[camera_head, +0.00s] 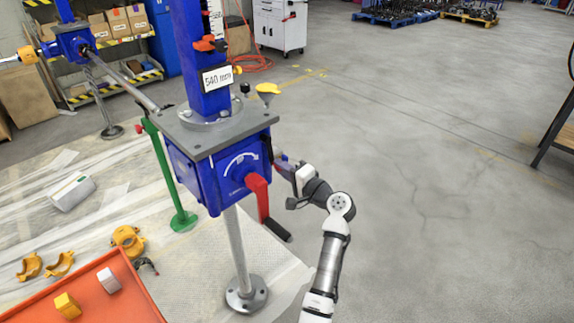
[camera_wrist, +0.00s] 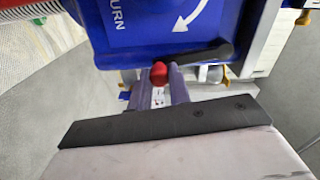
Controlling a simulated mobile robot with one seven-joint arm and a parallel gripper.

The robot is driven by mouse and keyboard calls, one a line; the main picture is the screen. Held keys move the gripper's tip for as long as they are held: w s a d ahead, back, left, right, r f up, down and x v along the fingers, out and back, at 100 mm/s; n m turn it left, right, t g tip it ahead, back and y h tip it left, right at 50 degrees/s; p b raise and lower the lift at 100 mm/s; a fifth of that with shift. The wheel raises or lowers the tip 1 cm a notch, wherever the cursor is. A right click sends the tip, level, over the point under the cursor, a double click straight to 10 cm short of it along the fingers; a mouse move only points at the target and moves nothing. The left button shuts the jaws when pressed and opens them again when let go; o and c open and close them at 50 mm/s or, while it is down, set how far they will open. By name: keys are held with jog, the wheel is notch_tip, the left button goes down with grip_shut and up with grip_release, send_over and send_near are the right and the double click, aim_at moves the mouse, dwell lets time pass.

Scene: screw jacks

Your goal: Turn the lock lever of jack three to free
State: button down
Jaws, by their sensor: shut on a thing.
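The near jack has a blue gearbox (camera_head: 205,175) with a white curved arrow on its front and a "540 mm" card on its column. I cannot read a jack number. Its lock lever (camera_wrist: 200,53) shows in the wrist view as a black bar with a red knob (camera_wrist: 158,73) at its end, beside the blue housing. My gripper (camera_wrist: 158,92) is shut on the lever at the red knob, which lies between the fingertips. In the head view my gripper (camera_head: 282,165) is at the gearbox's right side, where the lever is mostly hidden.
A red crank (camera_head: 258,197) with a black grip hangs on the gearbox front, close left of my gripper. A green post (camera_head: 170,180) stands behind left. An orange tray (camera_head: 90,295) holds small blocks at lower left. Another jack (camera_head: 75,45) stands further back.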

jog(key=shift+s+a+m+p, duration=0.45)
jog(key=shift+m+p, duration=0.2)
jog(key=shift+m, duration=0.25)
jog(key=shift+f, duration=0.15)
jog(key=c, duration=1.3)
grip_release()
jog(key=b+v, duration=0.3)
jog(key=v, duration=1.1)
jog(key=shift+b, duration=0.4)
